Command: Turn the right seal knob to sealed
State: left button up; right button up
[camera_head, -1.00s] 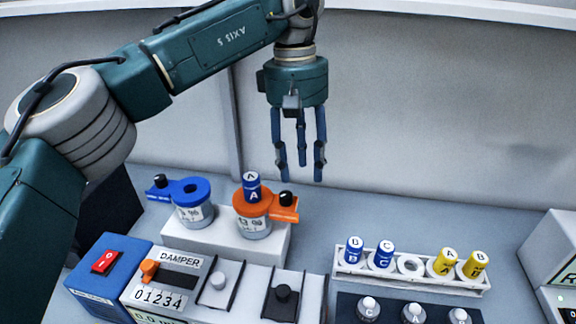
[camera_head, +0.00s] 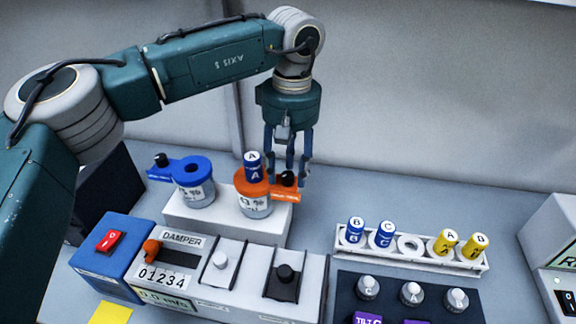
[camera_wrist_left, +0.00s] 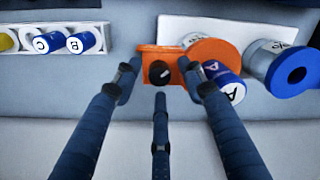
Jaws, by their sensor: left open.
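The right seal knob is a small black knob (camera_head: 288,179) on the arm of the orange collar (camera_head: 252,190), which tops the right jar. It also shows in the left wrist view (camera_wrist_left: 159,73). A blue cylinder marked A (camera_head: 253,168) stands upright in the orange collar. My left gripper (camera_head: 287,180) is open, pointing down, with its fingers around and just behind the knob in the head view. In the left wrist view the fingers (camera_wrist_left: 163,75) stand apart on either side of the knob. I cannot tell whether they touch it. My right gripper is in neither view.
A blue-collared jar (camera_head: 195,185) with its own black knob (camera_head: 161,160) stands left on the same white block (camera_head: 215,222). The damper console (camera_head: 160,292) is in front. A white rack (camera_head: 400,262) of blue and yellow cylinders is at right. Bare counter lies behind the rack.

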pick_arm(q)
jog(key=shift+f, duration=0.25)
jog(key=shift+c, duration=0.2)
grip_shut()
